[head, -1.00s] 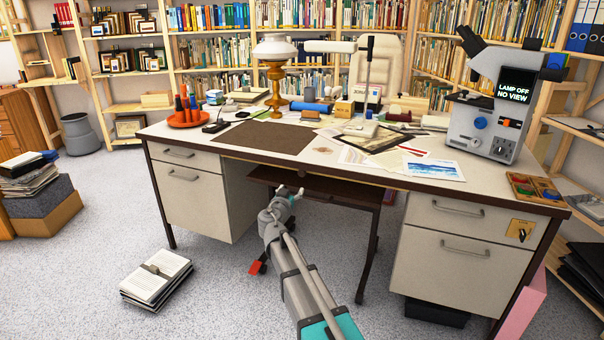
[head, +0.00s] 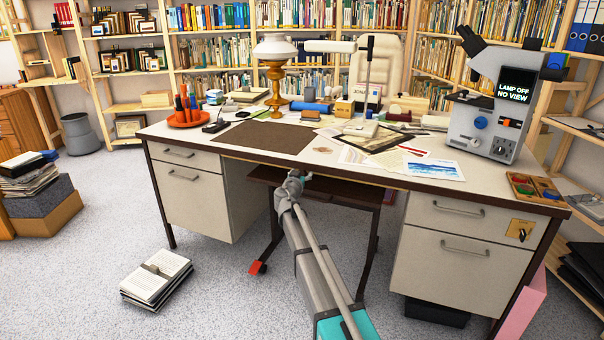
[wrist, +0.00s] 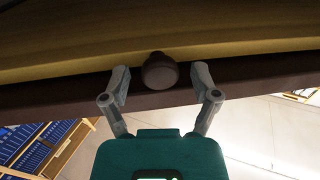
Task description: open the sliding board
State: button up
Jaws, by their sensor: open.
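The sliding board shows in the wrist view as a yellow-brown wooden front (wrist: 60,60) across the top. A dark round knob (wrist: 160,71) sticks out from it. My gripper (wrist: 160,80) is open, with one finger on each side of the knob and a visible gap to both. In the head view, the board's thin yellowish edge (head: 362,184) runs just under the desk top, above the knee space. My gripper (head: 300,175) is at this edge, left of the middle of the desk. The knob cannot be made out there.
The desk (head: 215,140) has drawers on both sides of the knee space. A dark lower shelf (head: 340,193) stands in the knee space below my gripper. A microscope (head: 490,110) and a lamp (head: 275,75) stand on top. The floor in front is mostly clear.

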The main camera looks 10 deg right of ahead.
jog(key=shift+w+d, duration=0.15)
jog(key=shift+w, duration=0.2)
grip_shut()
dwell(0.3)
